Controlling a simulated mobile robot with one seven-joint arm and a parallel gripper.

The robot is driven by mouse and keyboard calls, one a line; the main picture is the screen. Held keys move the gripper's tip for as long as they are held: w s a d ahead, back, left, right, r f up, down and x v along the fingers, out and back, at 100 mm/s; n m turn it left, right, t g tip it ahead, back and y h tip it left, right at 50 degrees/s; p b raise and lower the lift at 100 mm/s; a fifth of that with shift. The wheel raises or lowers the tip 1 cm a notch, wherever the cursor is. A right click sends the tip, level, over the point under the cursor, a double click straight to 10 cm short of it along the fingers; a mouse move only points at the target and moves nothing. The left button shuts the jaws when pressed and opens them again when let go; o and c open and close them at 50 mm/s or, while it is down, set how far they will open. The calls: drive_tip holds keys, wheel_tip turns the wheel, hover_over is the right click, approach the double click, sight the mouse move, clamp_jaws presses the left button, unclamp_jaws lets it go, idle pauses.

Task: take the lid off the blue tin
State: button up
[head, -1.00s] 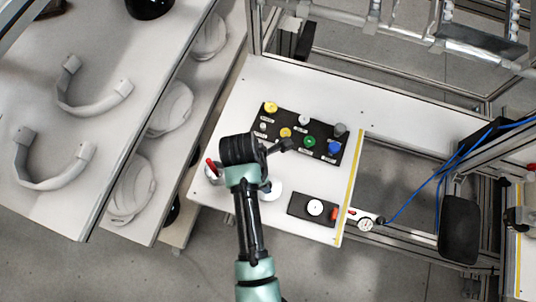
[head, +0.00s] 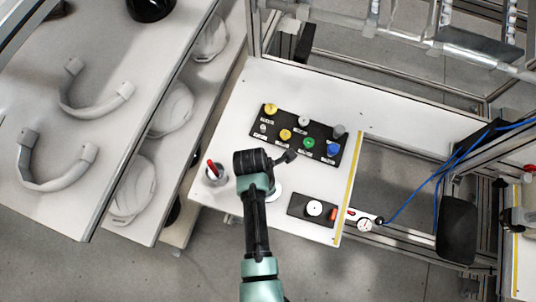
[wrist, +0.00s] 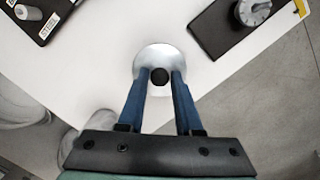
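In the wrist view, a round pale silver lid (wrist: 158,57) with a black knob (wrist: 160,76) lies below my gripper (wrist: 161,74). The two blue fingers are apart, one on each side of the knob, with a narrow gap visible on both sides. I cannot tell how far above the lid the fingertips are. The tin's blue sides are not visible from above. In the head view, part of the pale disc (head: 275,193) shows beside my arm, which hides the rest and the fingers.
A black panel (head: 297,136) with coloured knobs lies at the back of the white table (head: 225,130). A black box with a white dial (head: 314,208) is to the right. A metal cup (head: 215,178) with a red-handled item stands to the left.

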clamp_jaws()
drive_tip(key=shift+r, duration=0.1)
